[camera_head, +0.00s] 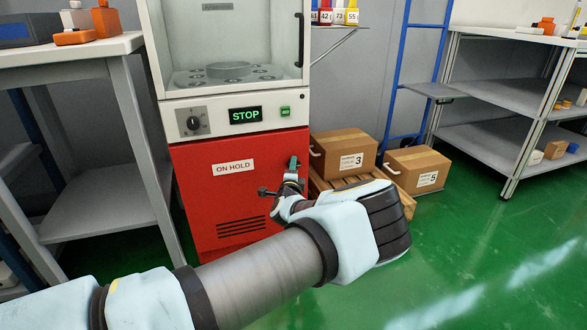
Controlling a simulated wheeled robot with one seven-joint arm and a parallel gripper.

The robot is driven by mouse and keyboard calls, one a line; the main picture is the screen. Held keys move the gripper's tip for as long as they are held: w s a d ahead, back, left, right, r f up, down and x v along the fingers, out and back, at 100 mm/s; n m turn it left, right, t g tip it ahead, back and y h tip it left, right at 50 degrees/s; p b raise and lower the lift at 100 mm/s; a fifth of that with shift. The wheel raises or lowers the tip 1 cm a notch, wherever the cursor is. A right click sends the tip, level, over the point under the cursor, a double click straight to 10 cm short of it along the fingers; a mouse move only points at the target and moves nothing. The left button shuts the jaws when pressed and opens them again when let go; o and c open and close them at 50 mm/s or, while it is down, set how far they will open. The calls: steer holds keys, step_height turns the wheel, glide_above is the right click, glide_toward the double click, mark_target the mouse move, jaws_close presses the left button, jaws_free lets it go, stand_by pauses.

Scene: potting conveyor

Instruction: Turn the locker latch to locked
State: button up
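The red locker (225,190) is the lower part of a tall cabinet and bears an "ON HOLD" label (233,166). A small dark part with a bit of green (293,163), which looks like the latch, sits near the right edge of the red front. Its lower part is hidden by my gripper, so I cannot tell which way it is turned. My gripper (280,187) is in front of the right side of the red door, at or just below that part. Its fingers are small and dark here; I cannot tell whether they touch the latch or are open.
Above the door is a panel with a knob (193,123) and a green "STOP" display (245,115). Cardboard boxes (343,152) (416,168) stand to the right. Grey shelving (494,145) is at the far right, and a bench (70,49) stands left. Green floor (460,250) is clear at front right.

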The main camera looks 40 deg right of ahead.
jaws_close()
steer(key=shift+f+b, duration=0.1)
steer(key=shift+b, duration=0.2)
steer(key=shift+s+d+f+n+t+y+b, duration=0.1)
steer(key=shift+n+t+y+b, duration=0.55)
steer(key=shift+n+t+b, duration=2.1)
steer(key=shift+w+d+f+n+g+y+b, duration=0.15)
steer(key=shift+n+y+b, duration=0.85)
steer(key=shift+n, duration=3.7)
steer(key=shift+s+d+n+t+y+b, duration=0.25)
steer(key=shift+n+t+b, duration=1.05)
steer(key=shift+n+b, duration=1.75)
steer(key=shift+a+n+y+p, duration=0.2)
steer(key=shift+n+y+p, duration=0.1)
steer(key=shift+n+p, duration=0.5)
steer(key=shift+o, duration=2)
jaws_free()
